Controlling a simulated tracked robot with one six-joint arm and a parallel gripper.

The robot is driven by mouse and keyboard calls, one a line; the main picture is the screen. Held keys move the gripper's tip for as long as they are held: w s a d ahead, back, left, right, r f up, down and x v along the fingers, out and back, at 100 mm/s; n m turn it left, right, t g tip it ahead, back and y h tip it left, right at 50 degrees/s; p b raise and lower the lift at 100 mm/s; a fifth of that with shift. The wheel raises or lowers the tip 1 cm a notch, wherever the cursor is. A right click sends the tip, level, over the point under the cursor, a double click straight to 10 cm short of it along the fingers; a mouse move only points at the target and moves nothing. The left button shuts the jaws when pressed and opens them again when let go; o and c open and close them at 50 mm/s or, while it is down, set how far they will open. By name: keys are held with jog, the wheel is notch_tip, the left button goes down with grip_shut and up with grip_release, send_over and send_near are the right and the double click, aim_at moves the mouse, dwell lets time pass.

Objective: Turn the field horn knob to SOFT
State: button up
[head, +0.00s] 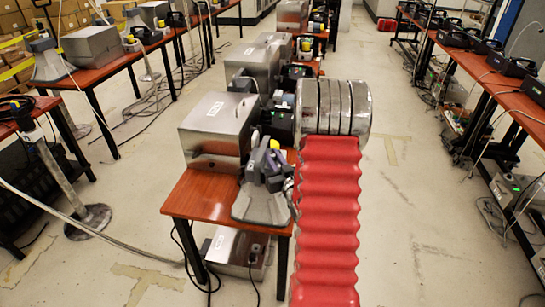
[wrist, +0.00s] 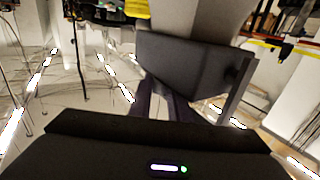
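The field horn (head: 262,205) is a grey flared cone standing mouth-down on the front end of the red-brown table in the head view. Dark purple-grey parts sit at its top, and I cannot separate horn from gripper there. In the wrist view a large dark block (wrist: 190,75) fills the middle, with a grey cone-like part (wrist: 195,18) above it. My gripper (wrist: 163,100) shows as two dark fingers, spaced apart and reaching up to the block. Their tips are hidden, so I cannot tell whether they hold anything. The knob and its SOFT mark cannot be made out.
A silver box (head: 213,128) stands behind the horn on the same table, with black units (head: 282,125) beside it. Another grey horn (head: 48,60) is on the left table. Cables trail on the floor. Open floor (head: 420,200) lies to the right.

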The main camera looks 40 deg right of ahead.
grip_shut()
jog(key=shift+n+y, duration=0.6)
jog(key=shift+y, duration=0.3)
jog(key=shift+n+t+y, duration=0.5)
jog(key=shift+n+y, duration=0.9)
jog(key=shift+y, duration=0.8)
jog(key=n+y, duration=0.2)
jog(key=y, duration=0.1)
jog(key=n+g+y, duration=0.1)
jog(key=y, duration=0.1)
jog(key=shift+d+n+y, duration=0.1)
jog(key=shift+n+y, duration=0.3)
jog(key=n+g+y, duration=0.1)
jog(key=n+y, duration=0.1)
jog(key=y, duration=0.1)
jog(key=n+g+y, duration=0.2)
jog(key=y, duration=0.1)
jog(key=shift+n+g, duration=0.3)
jog(key=shift+n, duration=0.1)
jog(key=shift+w+n+g+y, duration=0.1)
jog(key=shift+n+g+y, duration=1.3)
jog(key=shift+g+y, duration=0.3)
jog(key=shift+n+g+y, duration=0.3)
jog(key=shift+n+g, duration=0.1)
jog(key=shift+g, duration=0.2)
jog(key=o, duration=0.6)
grip_release()
jog(key=shift+c, duration=0.2)
